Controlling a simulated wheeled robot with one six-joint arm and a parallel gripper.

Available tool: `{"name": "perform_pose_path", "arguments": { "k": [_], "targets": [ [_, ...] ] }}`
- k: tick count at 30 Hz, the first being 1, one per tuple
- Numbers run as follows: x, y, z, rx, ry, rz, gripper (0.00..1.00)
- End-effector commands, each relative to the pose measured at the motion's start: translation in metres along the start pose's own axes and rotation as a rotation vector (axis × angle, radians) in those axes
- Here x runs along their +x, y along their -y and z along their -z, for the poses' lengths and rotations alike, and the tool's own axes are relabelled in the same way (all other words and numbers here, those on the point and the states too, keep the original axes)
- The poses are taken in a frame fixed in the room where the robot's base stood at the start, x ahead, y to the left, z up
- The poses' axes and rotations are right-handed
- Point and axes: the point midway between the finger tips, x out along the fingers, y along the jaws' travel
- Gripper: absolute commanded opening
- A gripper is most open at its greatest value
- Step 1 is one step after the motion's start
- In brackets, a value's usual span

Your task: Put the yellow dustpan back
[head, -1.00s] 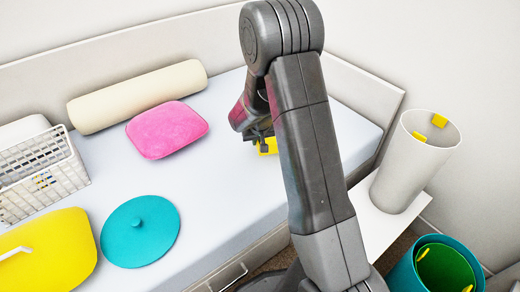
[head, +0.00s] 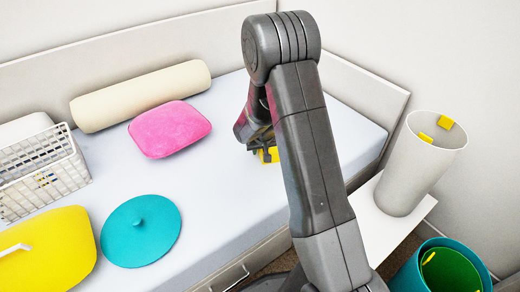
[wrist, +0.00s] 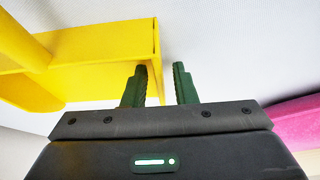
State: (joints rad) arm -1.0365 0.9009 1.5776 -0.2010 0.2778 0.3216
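The yellow dustpan (wrist: 90,60) lies on the pale bed top and fills the upper left of the wrist view. In the head view only a small yellow part (head: 270,155) shows beside my arm; the rest is hidden behind the arm. My gripper (wrist: 160,82) is open in the wrist view, its two dark green fingers apart. The dustpan's right edge reaches into the gap between them, nearer the left finger. A pale gap shows between that edge and the right finger. Whether either finger touches it I cannot tell.
On the bed are a pink cushion (head: 170,129), a cream bolster (head: 140,96), a white basket (head: 40,180), a teal lid (head: 140,231) and a large yellow item (head: 45,250). A pale bin (head: 427,175) stands right; a teal bucket (head: 408,272) stands below it.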

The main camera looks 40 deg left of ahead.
Motion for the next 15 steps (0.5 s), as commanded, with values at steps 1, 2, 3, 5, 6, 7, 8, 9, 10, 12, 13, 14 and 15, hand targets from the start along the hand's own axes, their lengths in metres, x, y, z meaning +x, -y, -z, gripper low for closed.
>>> {"name": "perform_pose_path", "arguments": {
  "k": [1,2,3,5,6,7,8,9,10,12,13,14,15],
  "targets": [
    [0.0,0.0,0.0,0.0,0.0,0.0,0.25],
    [0.0,0.0,0.0,0.0,0.0,0.0,0.25],
    [0.0,0.0,0.0,0.0,0.0,0.0,0.25],
    [-0.001,0.0,0.001,0.0,0.0,0.0,0.25],
    [-0.003,0.0,0.001,0.0,0.0,0.0,0.25],
    [-0.004,0.0,0.002,0.0,0.0,0.0,0.25],
    [-0.007,0.0,0.002,0.0,-0.001,0.0,0.25],
    [-0.013,0.0,0.003,0.0,-0.002,0.0,0.25],
    [-0.018,0.0,0.003,0.0,-0.001,0.0,0.25],
    [-0.032,0.0,0.003,-0.001,-0.002,0.0,0.25],
    [-0.039,0.0,0.003,-0.001,-0.002,0.0,0.25],
    [-0.045,0.0,0.003,-0.001,-0.003,0.0,0.25],
    [-0.054,0.0,0.003,-0.001,-0.003,0.0,0.25]
  ]
}}
